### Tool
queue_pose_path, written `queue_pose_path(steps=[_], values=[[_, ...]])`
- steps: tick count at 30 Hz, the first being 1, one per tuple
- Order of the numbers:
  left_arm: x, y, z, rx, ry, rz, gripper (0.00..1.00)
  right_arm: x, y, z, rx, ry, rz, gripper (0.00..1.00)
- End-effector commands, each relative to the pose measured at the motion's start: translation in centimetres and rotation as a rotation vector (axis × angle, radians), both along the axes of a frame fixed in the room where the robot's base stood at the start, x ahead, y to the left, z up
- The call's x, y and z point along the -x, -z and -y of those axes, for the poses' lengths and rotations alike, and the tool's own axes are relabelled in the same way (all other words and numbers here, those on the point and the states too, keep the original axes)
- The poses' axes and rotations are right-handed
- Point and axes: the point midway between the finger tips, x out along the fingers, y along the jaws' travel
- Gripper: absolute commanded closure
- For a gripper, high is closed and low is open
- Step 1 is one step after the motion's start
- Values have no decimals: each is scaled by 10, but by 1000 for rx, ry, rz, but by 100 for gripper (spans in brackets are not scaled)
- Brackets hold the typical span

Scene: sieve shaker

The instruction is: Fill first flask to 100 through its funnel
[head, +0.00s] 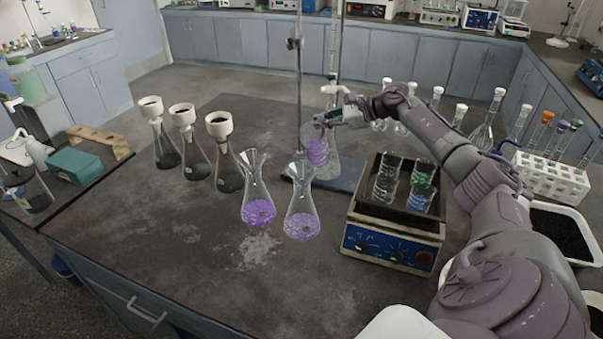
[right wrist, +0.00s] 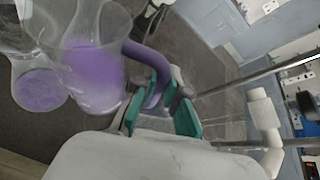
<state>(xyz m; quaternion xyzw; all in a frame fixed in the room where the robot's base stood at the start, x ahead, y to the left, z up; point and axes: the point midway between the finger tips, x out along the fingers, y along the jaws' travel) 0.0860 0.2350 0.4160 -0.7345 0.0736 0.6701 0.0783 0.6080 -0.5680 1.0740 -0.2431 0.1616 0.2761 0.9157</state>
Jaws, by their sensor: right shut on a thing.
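Two conical flasks with glass funnels in their necks, the left one (head: 258,211) and the right one (head: 299,226), stand upright on the dark bench with purple liquid in the bottom. I cannot read their marks. My right gripper (head: 328,118) is shut on a glass beaker of purple liquid (head: 317,152), held behind and above the right flask, apart from its funnel. In the right wrist view the beaker (right wrist: 95,72) is left of my right gripper (right wrist: 157,115), and a blurred vessel with purple contents (right wrist: 37,90) lies beyond it. My left gripper is out of view.
A stand with a blue base (head: 345,176) and upright rod is behind the beaker. A blue-fronted bath with several small beakers (head: 388,247) stands to the right. Several dark flasks with white funnels (head: 228,170) stand to the left. The front left bench is clear.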

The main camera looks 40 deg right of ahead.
Motion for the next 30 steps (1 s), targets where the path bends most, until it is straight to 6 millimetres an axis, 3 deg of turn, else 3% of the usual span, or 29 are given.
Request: queue_pose_path(steps=[12, 21, 30], values=[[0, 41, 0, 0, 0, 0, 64, -11, 37, 18, -195, -2, -87, 100], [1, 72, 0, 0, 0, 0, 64, -15, 47, 25, -293, -8, -133, 100], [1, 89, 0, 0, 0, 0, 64, -16, 48, 26, -336, -14, -157, 100]])
